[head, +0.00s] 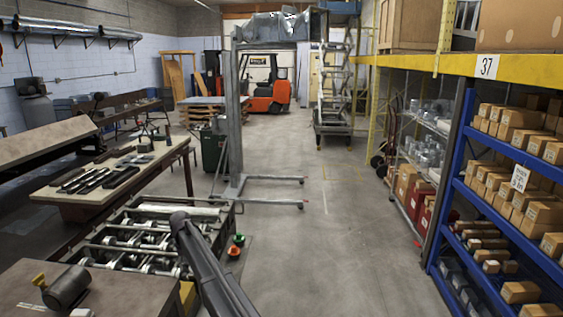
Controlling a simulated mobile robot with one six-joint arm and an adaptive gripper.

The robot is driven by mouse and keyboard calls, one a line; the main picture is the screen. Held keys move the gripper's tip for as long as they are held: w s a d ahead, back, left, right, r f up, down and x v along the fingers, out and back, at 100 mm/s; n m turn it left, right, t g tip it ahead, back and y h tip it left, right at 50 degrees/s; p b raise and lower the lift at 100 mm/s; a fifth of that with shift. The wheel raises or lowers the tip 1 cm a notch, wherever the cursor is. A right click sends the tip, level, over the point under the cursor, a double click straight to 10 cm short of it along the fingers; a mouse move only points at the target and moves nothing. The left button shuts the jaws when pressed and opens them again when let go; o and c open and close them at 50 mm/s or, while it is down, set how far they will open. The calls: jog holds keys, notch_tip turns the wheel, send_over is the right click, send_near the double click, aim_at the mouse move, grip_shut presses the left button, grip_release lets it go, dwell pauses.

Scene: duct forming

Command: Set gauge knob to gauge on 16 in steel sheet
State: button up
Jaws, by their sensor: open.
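A roller forming machine (113,240) with several metal shafts and rollers stands at the lower left. I cannot make out a gauge knob or gauge markings on it. A green button (239,239) and an orange-red button (233,250) sit at its right side. A dark cylindrical device with a yellow handle (40,281) rests on the near bench; I cannot tell whether it is a gauge part. No 16 in steel sheet can be told apart. My dark arm reaches up from the bottom middle and hides part of the machine. My gripper cannot be seen.
A worktable (115,176) with dark tools stands behind the machine. A grey lift (234,140) has its legs out on the floor. Blue shelving (495,187) with boxes lines the right. An orange forklift (268,90) is far back. The centre aisle is clear.

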jog(key=s+d+f+m+b, duration=0.15)
jog(key=s+d, duration=0.25)
jog(key=d, duration=0.7)
jog(key=s+d+f+b, duration=0.3)
jog(key=s+d, duration=0.1)
jog(key=d, duration=0.6)
jog(key=s+d+f+m+b, duration=0.15)
jog(key=s+d, duration=0.25)
jog(key=d, duration=0.7)
jog(key=s+d+f+m+b, duration=0.1)
jog(key=s+d+f+b, duration=0.2)
jog(key=s+d, duration=0.7)
jog(key=s+d+f+m+b, duration=0.1)
jog(key=s+d+f+b, duration=0.1)
jog(key=s+d, duration=0.7)
jog(key=shift+s+d+f+b, duration=0.4)
jog(key=shift+d, duration=0.05)
jog(key=shift+o, duration=0.6)
